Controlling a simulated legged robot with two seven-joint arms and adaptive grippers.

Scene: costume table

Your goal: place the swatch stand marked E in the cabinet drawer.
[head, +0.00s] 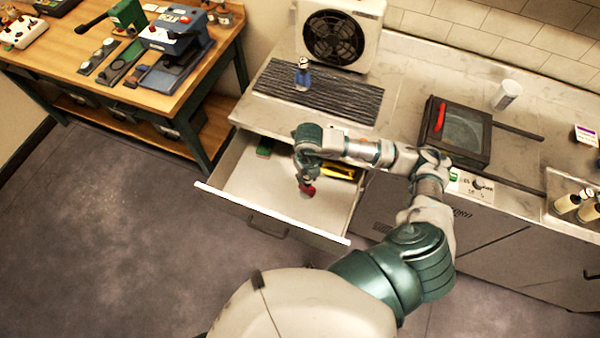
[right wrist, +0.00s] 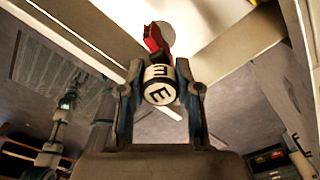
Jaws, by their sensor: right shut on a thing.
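The swatch stand marked E (right wrist: 160,88) shows in the right wrist view as a white-and-black cylinder with the letter E on its end and side, with a red part beyond it. My right gripper (right wrist: 158,72) is shut on it, one finger on each side. In the head view the right gripper (head: 305,183) points down over the open cabinet drawer (head: 240,185), and the red part of the stand (head: 309,191) shows at its tips. I cannot tell whether the stand touches the drawer floor. My left gripper is not in view.
In the drawer, a green object (head: 264,147) lies at the back left and a yellow one (head: 338,172) at the back right, partly behind my arm. The drawer's front middle is clear. A blue bottle (head: 302,75) stands on the dark ribbed mat (head: 340,98) on the counter above.

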